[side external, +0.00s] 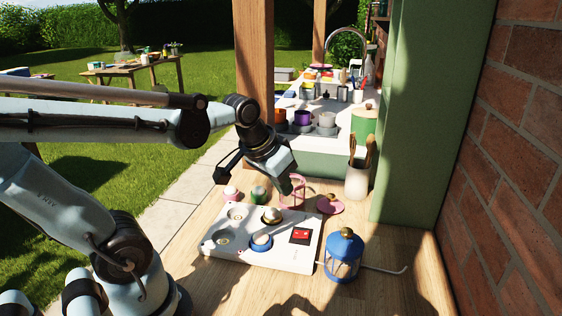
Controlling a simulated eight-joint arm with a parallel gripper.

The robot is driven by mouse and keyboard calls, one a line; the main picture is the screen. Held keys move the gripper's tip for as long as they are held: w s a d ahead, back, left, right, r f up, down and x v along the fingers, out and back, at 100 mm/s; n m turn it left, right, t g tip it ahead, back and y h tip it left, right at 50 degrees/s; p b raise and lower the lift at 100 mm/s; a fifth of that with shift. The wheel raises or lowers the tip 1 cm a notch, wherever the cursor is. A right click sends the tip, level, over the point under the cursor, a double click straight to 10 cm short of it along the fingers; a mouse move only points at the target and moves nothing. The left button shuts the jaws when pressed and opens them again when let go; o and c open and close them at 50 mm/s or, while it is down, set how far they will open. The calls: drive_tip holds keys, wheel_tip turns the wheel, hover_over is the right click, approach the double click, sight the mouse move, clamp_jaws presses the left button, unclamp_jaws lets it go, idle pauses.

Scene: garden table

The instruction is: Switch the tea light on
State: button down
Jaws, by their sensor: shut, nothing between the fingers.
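A blue-rimmed one (261,241) and one with a brassy top (271,215) sit on a white board (283,261). A pink one (230,193) and a green one (258,195) stand on the table behind it. I cannot tell which, if any, is lit. My gripper (293,187) is shut and empty, pointing down above the board's back edge. It overlaps an open pink lantern body (300,202) in the picture; contact cannot be told.
A red rocker switch (301,236) is on the board's right. A blue lantern (343,262) stands right of the board, by a pale rod (385,269). A pink lid (330,204) and a utensil pot (357,181) are behind. The front wooden table (220,290) is clear.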

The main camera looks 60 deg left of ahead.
drive_tip(key=w+a+n+g, duration=0.1)
drive_tip(key=a+n+g, duration=0.25)
drive_tip(key=a, duration=0.95)
drive_tip(key=n+g+h, duration=0.1)
drive_tip(key=n+g, duration=0.1)
drive_tip(key=n, duration=0.2)
hover_over(230, 187)
wheel_tip(230, 187, down, 4)
drive_tip(key=shift+r, duration=0.1)
drive_tip(key=shift+f, duration=2.8)
drive_tip(key=shift+f, duration=0.75)
drive_tip(key=shift+r, duration=0.1)
wheel_tip(230, 187, up, 8)
